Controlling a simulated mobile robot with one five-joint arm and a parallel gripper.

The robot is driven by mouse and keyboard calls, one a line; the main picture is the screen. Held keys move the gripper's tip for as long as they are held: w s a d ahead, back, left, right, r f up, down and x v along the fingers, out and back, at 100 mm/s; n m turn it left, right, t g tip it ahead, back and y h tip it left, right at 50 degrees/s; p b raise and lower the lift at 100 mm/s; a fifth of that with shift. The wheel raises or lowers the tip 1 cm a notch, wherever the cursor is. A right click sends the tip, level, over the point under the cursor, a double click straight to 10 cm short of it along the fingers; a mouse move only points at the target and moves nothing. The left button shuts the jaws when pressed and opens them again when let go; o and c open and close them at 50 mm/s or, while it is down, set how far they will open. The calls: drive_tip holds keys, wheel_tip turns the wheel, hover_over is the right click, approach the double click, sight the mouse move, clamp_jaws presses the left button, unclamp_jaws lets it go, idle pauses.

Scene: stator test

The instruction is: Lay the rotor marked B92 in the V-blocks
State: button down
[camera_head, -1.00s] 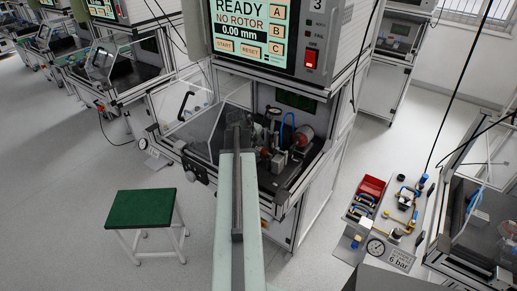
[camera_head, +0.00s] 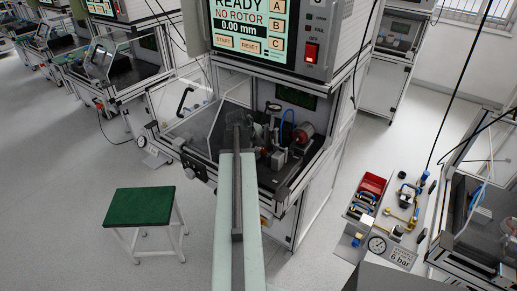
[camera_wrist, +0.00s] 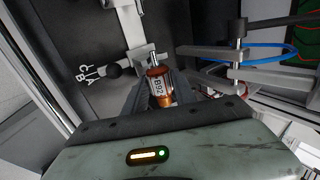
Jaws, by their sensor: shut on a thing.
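In the wrist view my gripper (camera_wrist: 158,98) is shut on the rotor marked B92 (camera_wrist: 155,72), a copper-coloured cylinder with a pale label and a metal shaft pointing away from me. The label reads B92. A light metal fixture part (camera_wrist: 148,55) stands close beyond the shaft; I cannot tell whether it is a V-block or whether the shaft touches it. In the head view my arm reaches into the test station (camera_head: 285,150), and its end hides the rotor and the V-blocks. The station's screen (camera_head: 240,28) reads READY, NO ROTOR, 0.00 mm.
In the wrist view a metal post with arms (camera_wrist: 235,60) and a blue hose (camera_wrist: 270,50) stand right of the rotor.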

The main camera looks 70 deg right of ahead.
drive_tip(key=c, duration=0.9)
unclamp_jaws()
drive_tip(key=p+v, duration=0.6)
drive_tip(key=v, duration=0.1)
drive_tip(key=shift+a+r+p, duration=0.2)
drive_tip(key=shift+r+p, duration=0.1)
drive_tip(key=shift+p, duration=0.05)
